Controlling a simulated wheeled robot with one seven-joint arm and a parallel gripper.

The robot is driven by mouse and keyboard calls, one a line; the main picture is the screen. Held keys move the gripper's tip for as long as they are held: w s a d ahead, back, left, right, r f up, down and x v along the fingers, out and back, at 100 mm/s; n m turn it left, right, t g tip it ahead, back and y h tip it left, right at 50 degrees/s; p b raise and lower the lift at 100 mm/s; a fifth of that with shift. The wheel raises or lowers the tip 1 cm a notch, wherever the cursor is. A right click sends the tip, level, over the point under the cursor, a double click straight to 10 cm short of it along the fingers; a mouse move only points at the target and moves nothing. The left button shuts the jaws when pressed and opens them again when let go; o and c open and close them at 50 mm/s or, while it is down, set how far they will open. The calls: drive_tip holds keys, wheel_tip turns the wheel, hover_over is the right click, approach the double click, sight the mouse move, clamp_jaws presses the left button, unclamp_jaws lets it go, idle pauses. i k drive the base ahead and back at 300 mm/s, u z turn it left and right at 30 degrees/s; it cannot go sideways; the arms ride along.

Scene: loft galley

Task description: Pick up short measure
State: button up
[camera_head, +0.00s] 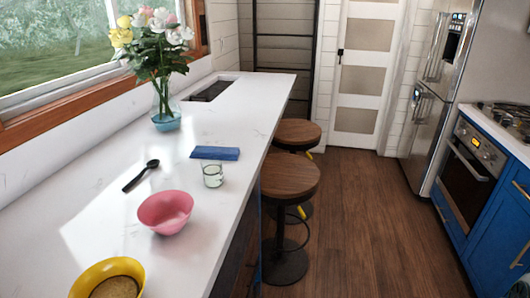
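A short clear glass cup (213,174) stands upright on the white counter, near its right edge. It looks like the short measure, though any markings are too small to tell. It appears empty. A flat blue block or folded cloth (215,153) lies just behind it. A pink bowl (165,212) stands in front of it to the left. My gripper is not in view.
A black spoon (141,176) lies left of the glass. A yellow bowl (108,280) with brown contents is at the front. A flower vase (166,105) stands farther back. Two wooden stools (290,175) stand along the counter's right side. The floor (365,220) right of them is clear.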

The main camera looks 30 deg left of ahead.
sight(212, 168)
drive_tip(key=u, duration=0.6)
drive_tip(key=i, duration=1)
drive_tip(key=u, duration=0.8)
